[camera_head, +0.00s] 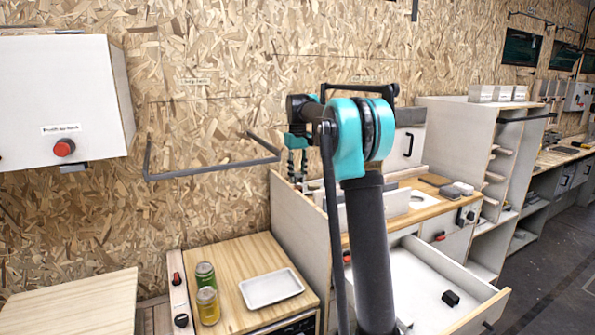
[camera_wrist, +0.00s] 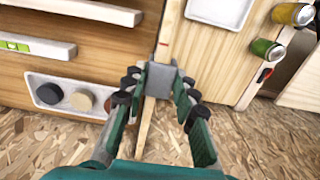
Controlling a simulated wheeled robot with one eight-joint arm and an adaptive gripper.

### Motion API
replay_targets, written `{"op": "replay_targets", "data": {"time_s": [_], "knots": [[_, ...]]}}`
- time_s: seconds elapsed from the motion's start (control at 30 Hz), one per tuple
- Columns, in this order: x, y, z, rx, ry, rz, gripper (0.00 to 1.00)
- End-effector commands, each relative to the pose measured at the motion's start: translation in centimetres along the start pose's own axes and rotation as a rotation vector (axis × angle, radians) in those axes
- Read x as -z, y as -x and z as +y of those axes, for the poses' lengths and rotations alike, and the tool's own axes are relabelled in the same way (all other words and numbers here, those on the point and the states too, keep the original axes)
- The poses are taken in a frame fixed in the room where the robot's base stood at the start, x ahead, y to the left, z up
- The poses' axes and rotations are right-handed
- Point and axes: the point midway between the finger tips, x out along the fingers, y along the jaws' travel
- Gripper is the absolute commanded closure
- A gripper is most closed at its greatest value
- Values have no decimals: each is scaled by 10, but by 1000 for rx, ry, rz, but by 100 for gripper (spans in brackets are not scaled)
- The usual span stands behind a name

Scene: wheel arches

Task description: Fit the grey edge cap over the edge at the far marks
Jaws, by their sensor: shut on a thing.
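The grey edge cap (camera_wrist: 159,80) is between the fingertips of my gripper (camera_wrist: 160,84) in the wrist view. My gripper is shut on it. The cap lies in line with the pale upright panel's edge (camera_wrist: 145,128), which runs on both sides of it. A red mark (camera_wrist: 163,44) shows on the edge a short way beyond the cap. I cannot tell whether the cap is seated on the edge or just above it. In the head view, my gripper (camera_head: 297,165) points down at the top of the panel (camera_head: 288,205); the cap is not clear there.
Right of the panel in the wrist view are a white tray (camera_wrist: 222,10), a yellow can (camera_wrist: 290,14) and a green can (camera_wrist: 267,48). Left is a pale holder (camera_wrist: 65,108) with round pads. In the head view, an open drawer (camera_head: 415,285) juts out near my arm. A rail (camera_head: 215,170) is on the wall.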

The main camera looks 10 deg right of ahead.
Motion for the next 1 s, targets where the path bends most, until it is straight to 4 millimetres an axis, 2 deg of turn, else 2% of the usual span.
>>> {"op": "replay_targets", "data": {"time_s": [0.5,1.0], "knots": [[0,-20,0,0,0,0,88],[0,-22,0,0,0,0,88]]}}
